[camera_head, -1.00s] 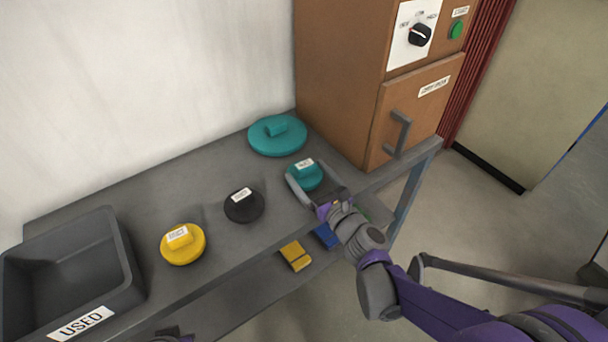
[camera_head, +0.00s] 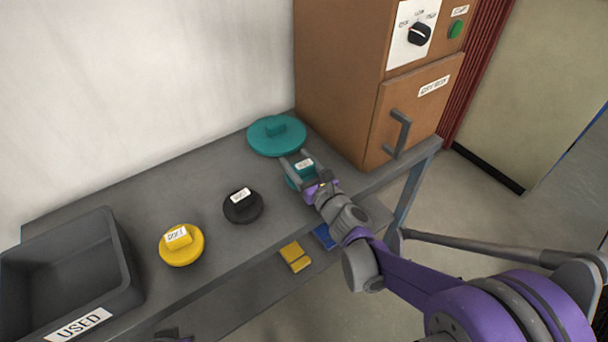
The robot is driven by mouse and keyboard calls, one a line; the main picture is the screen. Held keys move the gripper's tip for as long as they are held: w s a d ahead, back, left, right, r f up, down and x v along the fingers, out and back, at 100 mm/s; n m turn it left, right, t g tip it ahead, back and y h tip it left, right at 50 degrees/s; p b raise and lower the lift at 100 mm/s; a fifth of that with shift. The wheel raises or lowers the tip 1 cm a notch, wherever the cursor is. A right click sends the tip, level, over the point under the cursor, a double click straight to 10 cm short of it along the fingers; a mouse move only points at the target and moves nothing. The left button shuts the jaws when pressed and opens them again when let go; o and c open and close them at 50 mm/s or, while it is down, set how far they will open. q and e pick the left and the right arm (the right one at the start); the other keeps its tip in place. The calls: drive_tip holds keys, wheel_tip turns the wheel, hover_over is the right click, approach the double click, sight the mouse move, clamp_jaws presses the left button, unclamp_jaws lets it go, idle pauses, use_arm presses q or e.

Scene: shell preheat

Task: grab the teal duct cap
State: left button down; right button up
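A small round teal cap (camera_head: 292,183) with a white label on its raised grip lies on the grey bench, in front of a larger teal disc (camera_head: 290,139) with a raised grip and no visible label. My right gripper (camera_head: 296,160) is over the small teal cap, its two grey fingers apart on either side of the labelled grip. The fingers and wrist hide part of the cap, and I cannot tell whether the fingers press on it. Of my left arm only a dark and purple bit shows at the bottom edge; its fingers cannot be made out.
A black cap (camera_head: 243,210) and a yellow cap (camera_head: 182,252) lie to the left on the bench. A grey bin (camera_head: 120,262) marked USED stands at far left. A brown oven (camera_head: 345,80) with a handle stands at the right end. Yellow (camera_head: 296,257) and blue blocks (camera_head: 324,237) lie on the lower shelf.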

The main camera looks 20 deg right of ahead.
clamp_jaws()
